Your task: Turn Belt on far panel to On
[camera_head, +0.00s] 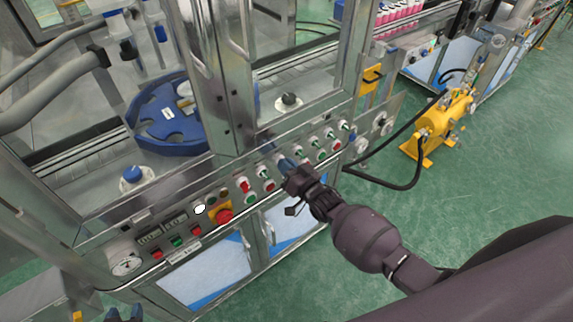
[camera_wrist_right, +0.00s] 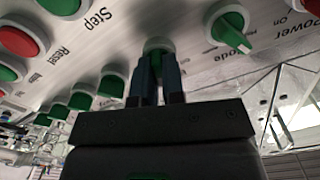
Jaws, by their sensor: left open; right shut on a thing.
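The control panel (camera_head: 134,240) runs along the front of the machine with several buttons and switches. In the right wrist view, the panel (camera_wrist_right: 125,35) shows the words Step, Reset and Power; I cannot read a Belt label. My right gripper (camera_head: 286,164) reaches the panel. In the right wrist view, its two fingers (camera_wrist_right: 158,75) are shut on a green rotary knob (camera_wrist_right: 157,46), which they partly hide. I cannot tell which way this knob points. My left gripper (camera_head: 124,315) shows only in part at the bottom left edge and is open, away from the panel's switches.
A green knob (camera_wrist_right: 232,36) by the Power label stands right of the held one. A red emergency button (camera_head: 224,215) sits left of my right gripper. A yellow device (camera_head: 436,128) with black hoses stands on the green floor at right. Glass doors rise behind the panel.

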